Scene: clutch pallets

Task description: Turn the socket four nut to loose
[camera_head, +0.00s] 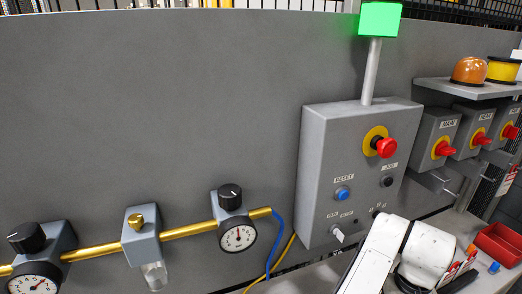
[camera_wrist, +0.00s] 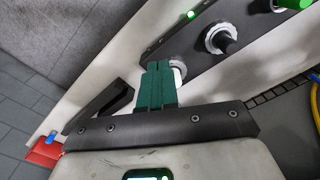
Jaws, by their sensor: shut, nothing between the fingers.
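My gripper (camera_wrist: 157,86) has green fingers, closed together and empty, in the wrist view. Just beyond the fingertips is a white ringed socket nut (camera_wrist: 180,70) on a dark sloped panel, partly hidden by the fingers; I cannot tell whether they touch it. A second white nut (camera_wrist: 222,38) with a black plug sits up and to the right. No socket number is readable, so I cannot tell which is socket four. In the head view, only my white arm shows at the lower right; the gripper and nuts are hidden.
A green light (camera_wrist: 191,14) glows on the panel, and a green knob (camera_wrist: 295,3) is at the top right. A yellow cable (camera_wrist: 298,86) lies right. A red bin (camera_head: 502,240) stands right on the bench. A grey control box (camera_head: 318,170) rises behind my arm.

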